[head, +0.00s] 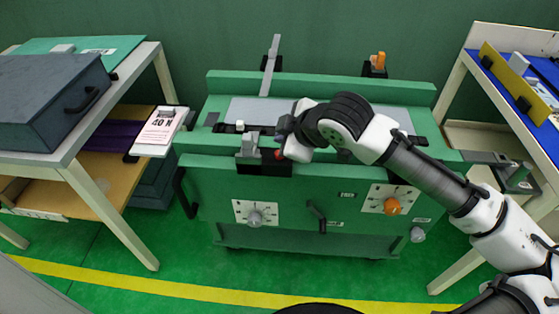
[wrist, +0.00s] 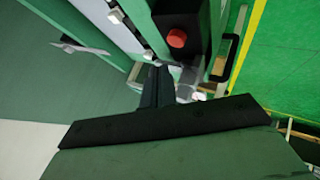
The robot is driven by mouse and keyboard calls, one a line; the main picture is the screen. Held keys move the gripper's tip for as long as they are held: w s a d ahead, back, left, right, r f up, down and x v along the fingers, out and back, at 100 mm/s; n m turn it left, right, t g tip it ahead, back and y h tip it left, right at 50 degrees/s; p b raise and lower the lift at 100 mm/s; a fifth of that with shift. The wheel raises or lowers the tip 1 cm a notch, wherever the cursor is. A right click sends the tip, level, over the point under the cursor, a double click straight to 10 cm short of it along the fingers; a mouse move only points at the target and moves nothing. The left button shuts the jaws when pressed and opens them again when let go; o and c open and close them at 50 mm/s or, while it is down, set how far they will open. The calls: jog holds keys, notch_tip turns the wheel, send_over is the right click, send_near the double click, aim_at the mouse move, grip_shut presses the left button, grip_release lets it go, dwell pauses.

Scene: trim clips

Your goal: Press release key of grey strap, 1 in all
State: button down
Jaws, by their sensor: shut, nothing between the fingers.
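The green bench machine stands in the middle of the head view. A long grey strap-like bar (head: 271,65) rises at its back left. A grey block-shaped fitting (head: 249,146) sits on its front edge, beside a black housing with a red button (head: 278,154). The red button also shows in the wrist view (wrist: 177,38). My gripper (head: 281,136) is over the front of the bench, close to the grey fitting and red button. In the wrist view its dark fingers (wrist: 155,78) are together and empty beside a grey part (wrist: 188,82). I cannot tell whether they touch it, or which part is the release key.
An orange-topped lever (head: 378,61) stands at the back right. The front panel carries a grey knob (head: 255,218) and an orange knob (head: 392,206). A right table holds a blue tray (head: 525,91).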

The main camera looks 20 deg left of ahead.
jog(key=shift+f, duration=0.8)
jog(key=shift+b, duration=0.3)
dwell(1.1)
jog(key=shift+f, duration=0.45)
